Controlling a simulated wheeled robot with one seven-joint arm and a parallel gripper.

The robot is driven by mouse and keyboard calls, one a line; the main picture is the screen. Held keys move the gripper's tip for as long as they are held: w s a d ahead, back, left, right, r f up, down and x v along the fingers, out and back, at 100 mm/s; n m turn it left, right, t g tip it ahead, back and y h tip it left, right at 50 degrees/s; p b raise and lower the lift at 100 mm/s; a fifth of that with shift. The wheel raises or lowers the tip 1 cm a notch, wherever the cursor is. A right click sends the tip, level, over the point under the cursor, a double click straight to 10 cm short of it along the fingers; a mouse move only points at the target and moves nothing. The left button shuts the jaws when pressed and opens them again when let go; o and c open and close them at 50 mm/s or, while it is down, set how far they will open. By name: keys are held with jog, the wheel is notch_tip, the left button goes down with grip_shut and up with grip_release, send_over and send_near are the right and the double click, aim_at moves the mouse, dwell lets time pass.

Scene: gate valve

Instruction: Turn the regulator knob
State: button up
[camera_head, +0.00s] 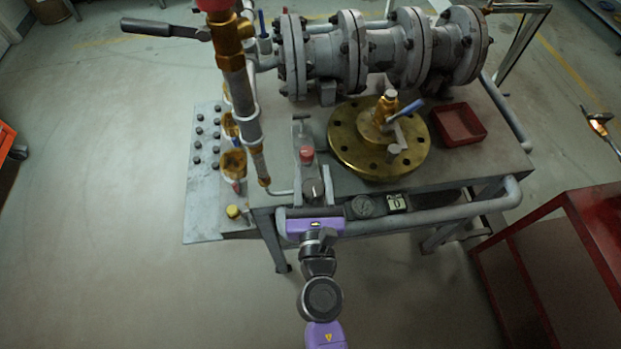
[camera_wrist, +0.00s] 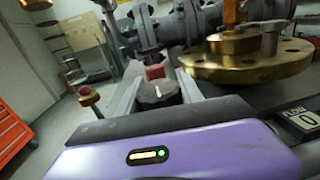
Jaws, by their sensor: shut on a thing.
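The regulator knob (camera_head: 313,187) is a dark round knob near the front edge of the grey metal bench. In the wrist view the knob (camera_wrist: 158,91) has a pale line on its top face. My gripper (camera_head: 313,190) reaches over the front edge from below, with one finger on each side of the knob. In the wrist view my gripper (camera_wrist: 160,92) is shut on the knob. The lower part of the knob is hidden by the gripper body.
A red-topped part (camera_head: 307,156) stands just behind the knob. A brass flange (camera_head: 380,138) and a red tray (camera_head: 458,124) lie to the right. A gauge (camera_head: 362,206) and a display reading 0 (camera_head: 397,203) sit at the front edge. Vertical pipework (camera_head: 239,90) rises to the left.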

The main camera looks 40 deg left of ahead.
aim_at(311, 201)
jog(key=shift+w+d+m+t+h+b, duration=0.15)
jog(key=shift+m+t+h+b, duration=0.1)
jog(key=shift+m+t+h, duration=0.45)
jog(key=shift+d+m+t+h+b, duration=0.1)
jog(key=shift+m+t+h+b, duration=0.15)
jog(key=shift+m+t+h, duration=0.4)
jog(key=shift+h, duration=0.35)
jog(key=o, duration=1.4)
jog(key=shift+g, duration=0.25)
jog(key=shift+v, duration=3.9)
jog(key=shift+f, duration=0.1)
